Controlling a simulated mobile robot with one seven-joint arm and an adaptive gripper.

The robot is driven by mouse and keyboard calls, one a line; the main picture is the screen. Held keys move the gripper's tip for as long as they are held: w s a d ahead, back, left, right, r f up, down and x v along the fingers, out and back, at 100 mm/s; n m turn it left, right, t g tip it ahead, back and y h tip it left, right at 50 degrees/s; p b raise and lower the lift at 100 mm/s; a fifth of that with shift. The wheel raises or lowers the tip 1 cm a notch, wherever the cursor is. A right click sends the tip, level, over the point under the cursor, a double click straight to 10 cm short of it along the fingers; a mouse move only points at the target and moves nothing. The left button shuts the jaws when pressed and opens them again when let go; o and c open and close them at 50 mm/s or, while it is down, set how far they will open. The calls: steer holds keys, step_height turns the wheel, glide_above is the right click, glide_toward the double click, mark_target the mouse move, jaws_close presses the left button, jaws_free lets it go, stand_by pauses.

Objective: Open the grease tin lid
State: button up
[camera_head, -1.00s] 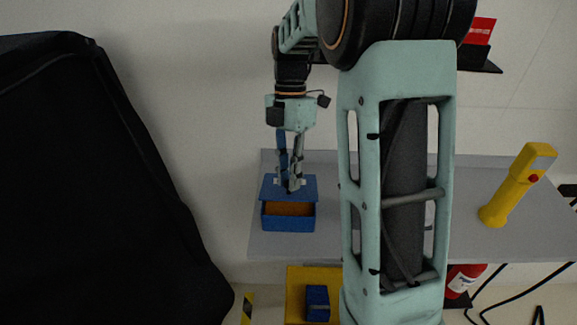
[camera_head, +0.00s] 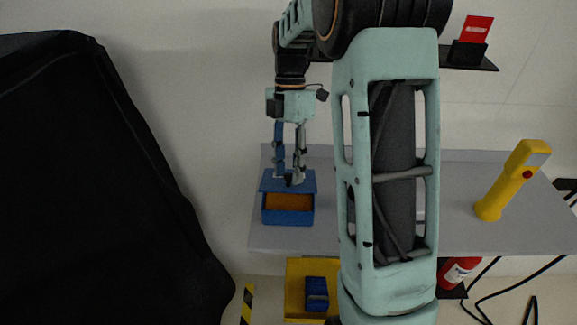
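The lid is partly open and lies toward the back of the tin. My gripper (camera_head: 289,180) points down from above, its fingertips at the lid. The two fingers show a gap between them, with a small dark part low between the tips. I cannot tell whether they grip it.
The grey table (camera_head: 460,225) has free room right of my arm. A yellow handheld device (camera_head: 510,182) stands there. A black covered cart (camera_head: 95,190) fills the left. A red card (camera_head: 477,29) stands on a wall shelf. A fire extinguisher (camera_head: 460,272) is below the table.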

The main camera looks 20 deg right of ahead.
steer(key=a+v, duration=0.1)
steer(key=v, duration=0.6)
steer(key=shift+d+r, duration=0.25)
steer(key=shift+d, duration=0.3)
steer(key=shift+w, duration=0.1)
